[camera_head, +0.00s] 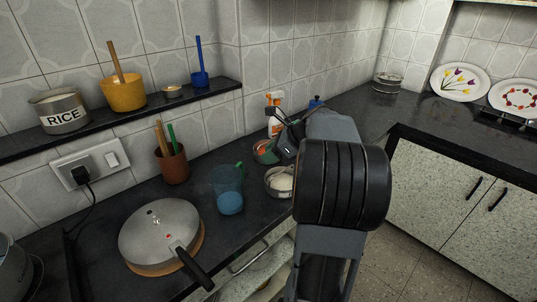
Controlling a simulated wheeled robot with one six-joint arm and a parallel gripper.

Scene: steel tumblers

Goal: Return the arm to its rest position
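My arm stands in the middle right of the head view, its dark ribbed joint in front of the counter. My gripper (283,133) is small and partly hidden behind my arm. It is by the back part of the counter, near a spray bottle and a bowl with green and orange on it. I cannot tell whether its fingers are open or shut, or whether anything is between them. No steel tumbler can be made out clearly.
The dark counter (120,200) holds a lidded pan (155,228), a blue jug (229,192), a brown utensil pot (172,165), a steel bowl (279,183), a spray bottle (274,108) and a round steel container (387,82). A shelf (90,132) runs along the left wall. Floor shows at lower right.

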